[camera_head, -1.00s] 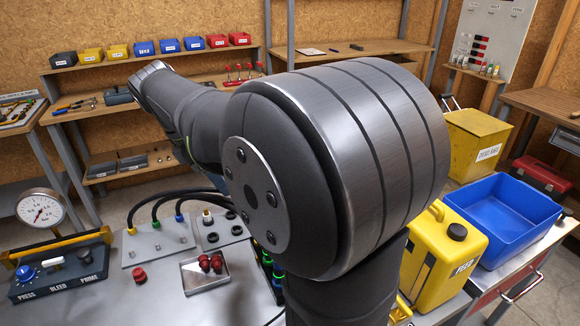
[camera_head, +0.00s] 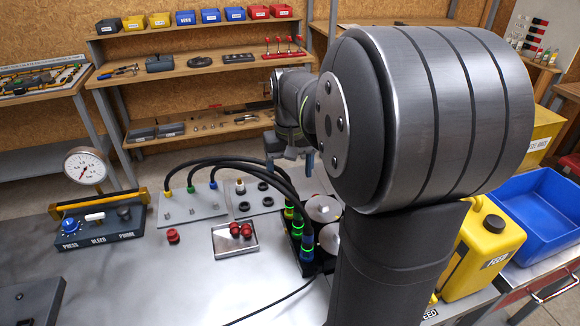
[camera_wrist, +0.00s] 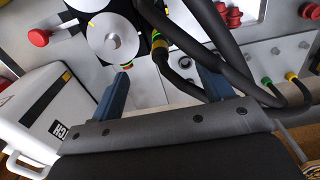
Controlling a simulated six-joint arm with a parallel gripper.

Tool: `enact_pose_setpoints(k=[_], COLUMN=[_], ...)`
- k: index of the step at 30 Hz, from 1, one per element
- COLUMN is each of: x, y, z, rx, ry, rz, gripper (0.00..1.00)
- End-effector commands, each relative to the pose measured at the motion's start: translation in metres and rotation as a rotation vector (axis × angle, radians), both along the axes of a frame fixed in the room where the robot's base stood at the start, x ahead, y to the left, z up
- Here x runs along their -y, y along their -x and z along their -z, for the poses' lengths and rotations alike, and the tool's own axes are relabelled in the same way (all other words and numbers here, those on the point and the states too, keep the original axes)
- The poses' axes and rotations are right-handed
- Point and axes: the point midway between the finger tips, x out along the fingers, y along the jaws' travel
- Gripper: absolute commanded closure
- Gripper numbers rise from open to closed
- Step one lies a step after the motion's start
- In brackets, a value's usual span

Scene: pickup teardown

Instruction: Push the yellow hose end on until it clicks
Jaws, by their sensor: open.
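Black hoses arch from a grey plate (camera_head: 195,208) at left, where they carry yellow (camera_head: 167,191), green and blue bands, to a dark block (camera_head: 305,262) with ringed sockets. In the wrist view, a hose end with yellow and green bands (camera_wrist: 160,44) lies beyond my fingertips, beside the block. I cannot tell in the head view whether the yellow hose end is fully seated. My gripper (camera_head: 291,168) points down above the hoses at the block's far side. In the wrist view its fingers (camera_wrist: 162,82) are apart with no hose end held between them.
A metal tray (camera_head: 222,252) with red caps, a red knob (camera_head: 173,236) and a pressure gauge (camera_head: 86,167) stand to the left. Round silver discs (camera_wrist: 112,37) are close to my fingers. A yellow jug (camera_head: 482,250) and blue bin (camera_head: 550,215) are at right.

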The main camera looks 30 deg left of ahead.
Motion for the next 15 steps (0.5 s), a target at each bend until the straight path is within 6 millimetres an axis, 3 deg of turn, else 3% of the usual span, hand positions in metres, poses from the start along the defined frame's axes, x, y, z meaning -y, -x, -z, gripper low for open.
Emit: enact_pose_setpoints(k=[15], x=[0.0], y=[0.0], z=[0.061], rx=[-0.001], ry=[0.002], rz=[-0.004], gripper=[0.27])
